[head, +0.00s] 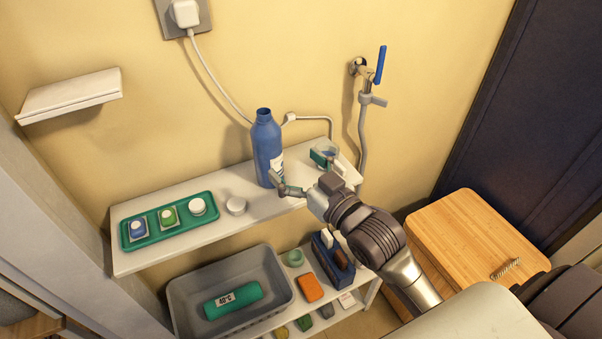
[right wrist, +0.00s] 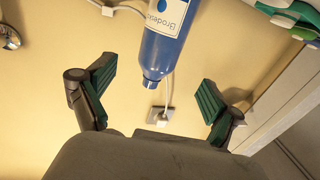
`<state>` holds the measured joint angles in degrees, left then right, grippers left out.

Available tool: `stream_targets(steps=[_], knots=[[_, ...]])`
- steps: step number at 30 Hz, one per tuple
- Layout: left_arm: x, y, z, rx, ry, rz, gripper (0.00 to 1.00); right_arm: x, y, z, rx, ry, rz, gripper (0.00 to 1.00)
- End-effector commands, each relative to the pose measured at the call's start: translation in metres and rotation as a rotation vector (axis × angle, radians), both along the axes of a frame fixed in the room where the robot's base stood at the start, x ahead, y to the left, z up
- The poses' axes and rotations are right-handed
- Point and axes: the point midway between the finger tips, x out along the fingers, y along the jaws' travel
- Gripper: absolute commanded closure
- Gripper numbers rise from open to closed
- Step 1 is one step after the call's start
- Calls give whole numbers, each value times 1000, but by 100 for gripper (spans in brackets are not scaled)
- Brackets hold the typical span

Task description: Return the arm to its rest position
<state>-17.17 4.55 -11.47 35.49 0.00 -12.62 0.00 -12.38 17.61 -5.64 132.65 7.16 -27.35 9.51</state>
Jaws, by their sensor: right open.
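My right arm reaches in from the lower right of the head view. Its gripper (head: 305,172) is open at the upper white shelf, with its fingers spread and nothing held. A blue bottle (head: 265,145) stands upright on this shelf, just left of the gripper. One fingertip overlaps the bottle's lower right side in the head view. In the right wrist view the bottle (right wrist: 170,40) shows upside down between the spread green finger pads (right wrist: 157,88), with clear gaps on both sides. I cannot tell the exact distance to it. My left gripper is not in view.
The white shelf (head: 150,262) carries a green tray (head: 160,240) with small containers and a white round lid (head: 236,205). Below are a grey bin (head: 190,290) and a blue caddy (head: 325,265). A wooden cabinet (head: 465,235) stands right.

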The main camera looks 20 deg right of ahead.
Motion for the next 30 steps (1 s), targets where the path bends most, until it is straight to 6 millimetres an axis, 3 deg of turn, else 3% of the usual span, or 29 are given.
stream_targets(steps=[6, 22, 26, 30], knots=[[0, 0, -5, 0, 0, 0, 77, -17, -4, 0, 0, 0, 1, 9], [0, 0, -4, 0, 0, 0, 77, -18, -4, -3, -3, 13, -1, 9], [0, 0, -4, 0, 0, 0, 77, -29, -4, -38, -34, 154, -25, 9], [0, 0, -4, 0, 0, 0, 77, -68, -6, -108, -108, 466, -64, 9]])
